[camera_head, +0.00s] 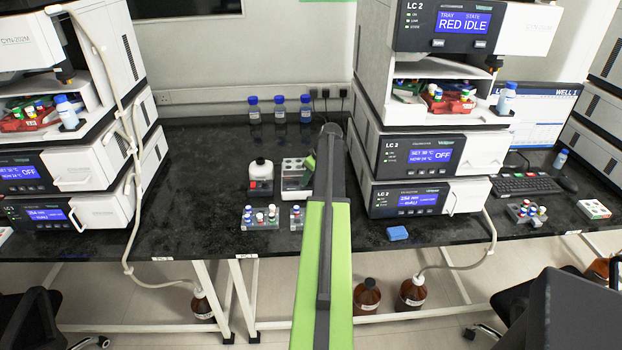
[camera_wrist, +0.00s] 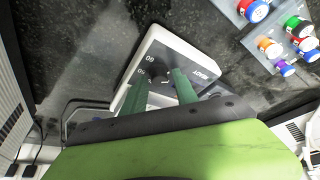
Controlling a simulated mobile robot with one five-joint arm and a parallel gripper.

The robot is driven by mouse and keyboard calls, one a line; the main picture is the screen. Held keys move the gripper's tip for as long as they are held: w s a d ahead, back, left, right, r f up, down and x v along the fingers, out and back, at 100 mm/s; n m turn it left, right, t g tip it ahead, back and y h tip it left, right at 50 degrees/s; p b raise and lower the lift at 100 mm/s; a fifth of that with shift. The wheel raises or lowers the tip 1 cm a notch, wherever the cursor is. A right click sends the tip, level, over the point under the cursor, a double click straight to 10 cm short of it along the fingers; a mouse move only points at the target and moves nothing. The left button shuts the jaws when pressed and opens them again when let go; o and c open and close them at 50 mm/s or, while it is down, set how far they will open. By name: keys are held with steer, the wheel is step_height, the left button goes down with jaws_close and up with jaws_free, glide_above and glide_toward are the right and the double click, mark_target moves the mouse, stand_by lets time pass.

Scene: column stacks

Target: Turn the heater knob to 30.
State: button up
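The heater (camera_wrist: 190,48), a white-edged unit with a dark face, lies under my gripper in the wrist view. White printed numbers and lettering show on its face. Its knob seems to be between my fingers, but little of it can be made out. In the head view the heater (camera_head: 291,184) stands on the black bench, partly hidden by my arm. My gripper (camera_wrist: 160,73) has its two green fingers apart, tips at the face around the knob's place. I cannot tell whether they press on the knob. In the head view my arm mostly hides the gripper.
A rack of capped vials (camera_head: 262,216) stands in front of the heater. Instrument stacks with blue screens (camera_head: 420,155) rise to the right and far left. Blue-capped bottles (camera_head: 279,110) stand behind.

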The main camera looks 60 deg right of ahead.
jaws_close()
steer(key=shift+d, duration=0.45)
steer(key=shift+a, duration=0.35)
steer(key=shift+a+m+h, duration=0.2)
steer(key=shift+m+h, duration=0.4)
steer(key=shift+m, duration=0.9)
steer(key=m, duration=0.2)
steer(key=m+g+h, duration=0.1)
steer(key=m, duration=0.1)
steer(key=shift+w+a+h, duration=0.1)
steer(key=shift+h, duration=0.2)
steer(key=shift+w+a+m+g+h, duration=0.15)
steer(key=shift+m+g, duration=0.3)
steer(key=shift+m, duration=0.75)
steer(key=shift+s+d+m+g+h, duration=0.15)
steer(key=shift+m+g, duration=0.3)
steer(key=shift+m, duration=0.75)
steer(key=shift+w+a, duration=0.1)
steer(key=shift+a, duration=0.05)
